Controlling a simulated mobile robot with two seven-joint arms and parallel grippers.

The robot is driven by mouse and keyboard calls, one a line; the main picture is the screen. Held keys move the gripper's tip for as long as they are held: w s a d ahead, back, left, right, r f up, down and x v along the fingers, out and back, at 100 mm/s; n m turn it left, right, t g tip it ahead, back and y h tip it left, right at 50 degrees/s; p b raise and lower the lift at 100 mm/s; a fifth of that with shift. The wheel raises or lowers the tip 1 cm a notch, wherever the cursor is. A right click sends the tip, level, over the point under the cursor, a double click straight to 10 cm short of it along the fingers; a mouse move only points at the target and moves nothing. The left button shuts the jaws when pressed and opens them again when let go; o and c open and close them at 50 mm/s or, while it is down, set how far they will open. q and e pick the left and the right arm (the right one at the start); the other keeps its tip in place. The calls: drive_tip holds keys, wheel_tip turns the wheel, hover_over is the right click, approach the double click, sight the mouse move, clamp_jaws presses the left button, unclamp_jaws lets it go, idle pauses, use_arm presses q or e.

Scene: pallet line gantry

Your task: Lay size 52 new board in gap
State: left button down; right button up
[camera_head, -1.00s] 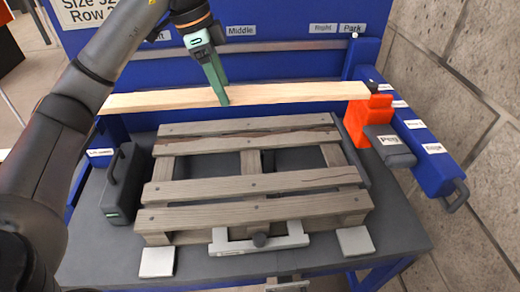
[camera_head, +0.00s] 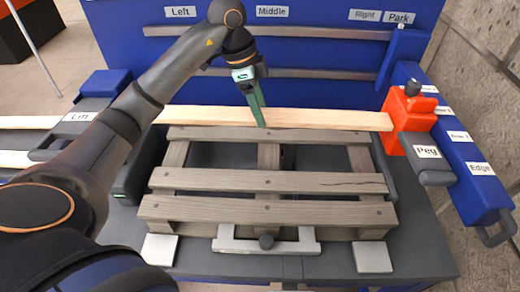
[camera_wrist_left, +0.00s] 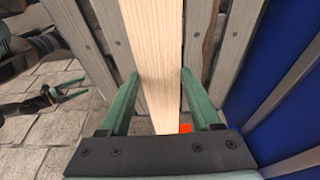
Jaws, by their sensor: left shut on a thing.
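A pale new board (camera_head: 320,119) lies crosswise in the grasp of my left gripper (camera_head: 262,120). Its green fingers are shut on the board near its middle; the left wrist view also shows the board (camera_wrist_left: 152,60) between the fingers (camera_wrist_left: 160,100). The board is level with the far edge of the grey wooden pallet (camera_head: 270,181) in the head view; whether it touches the pallet I cannot tell. The pallet has a wide gap between its far and middle slats. The board's right end is at the orange peg block (camera_head: 395,135).
A blue panel with rails (camera_head: 300,73) stands behind the pallet. A blue beam (camera_head: 470,165) with labels runs along the right. A grey clamp (camera_head: 235,244) and white pads (camera_head: 372,257) are at the front. More pale boards (camera_head: 30,122) lie at the far left.

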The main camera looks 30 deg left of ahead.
sight(245, 114)
use_arm(q)
wheel_tip(245, 114, down, 14)
drive_tip(key=shift+r, duration=0.1)
idle(0.4)
drive_tip(key=shift+c, duration=0.5)
unclamp_jaws()
drive_tip(key=v, duration=1.2)
